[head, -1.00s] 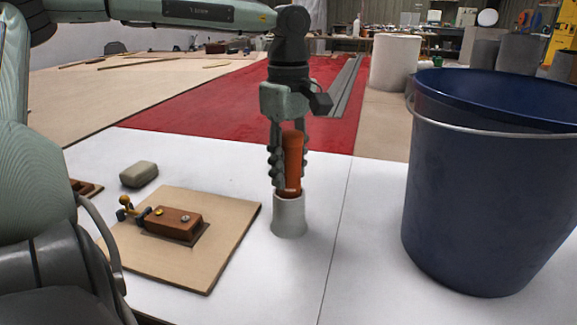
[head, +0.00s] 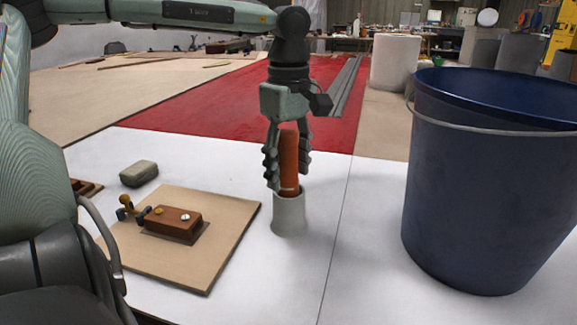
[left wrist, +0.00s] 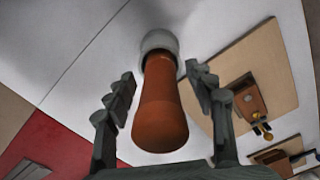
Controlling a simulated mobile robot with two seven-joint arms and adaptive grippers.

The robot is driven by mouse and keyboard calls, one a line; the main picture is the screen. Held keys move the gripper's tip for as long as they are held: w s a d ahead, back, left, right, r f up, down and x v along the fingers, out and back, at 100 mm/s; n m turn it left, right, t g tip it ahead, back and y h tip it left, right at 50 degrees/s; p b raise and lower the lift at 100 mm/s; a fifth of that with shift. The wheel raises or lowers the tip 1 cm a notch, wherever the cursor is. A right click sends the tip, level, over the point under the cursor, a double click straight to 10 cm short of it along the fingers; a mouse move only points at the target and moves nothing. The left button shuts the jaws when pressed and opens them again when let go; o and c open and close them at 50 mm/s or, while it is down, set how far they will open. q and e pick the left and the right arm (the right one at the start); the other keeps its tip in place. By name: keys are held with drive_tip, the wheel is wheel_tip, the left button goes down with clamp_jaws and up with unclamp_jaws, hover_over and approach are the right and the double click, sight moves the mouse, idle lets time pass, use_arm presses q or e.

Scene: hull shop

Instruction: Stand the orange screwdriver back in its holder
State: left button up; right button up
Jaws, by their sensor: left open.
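The orange screwdriver (head: 289,163) stands upright with its lower end inside the light grey holder (head: 289,216) on the white table. Its orange handle sticks up out of the holder. My left gripper (head: 287,172) points down around the handle, with its fingers open on either side. In the left wrist view the handle (left wrist: 160,115) stands between the two spread fingers (left wrist: 162,105), with gaps on both sides, and runs down into the holder's rim (left wrist: 158,42). The shaft is hidden inside the holder. My right gripper does not show.
A large blue bucket (head: 480,190) stands to the right. A tan board (head: 215,245) with a brown wooden block (head: 174,221) lies to the left, near a grey-beige block (head: 139,173). Red sheeting (head: 215,108) lies behind. The table between holder and bucket is clear.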

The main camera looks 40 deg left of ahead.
sight(286, 132)
use_arm(q)
drive_tip(key=r, duration=0.7)
drive_tip(key=shift+s+r, duration=0.35)
drive_tip(key=shift+r, duration=0.05)
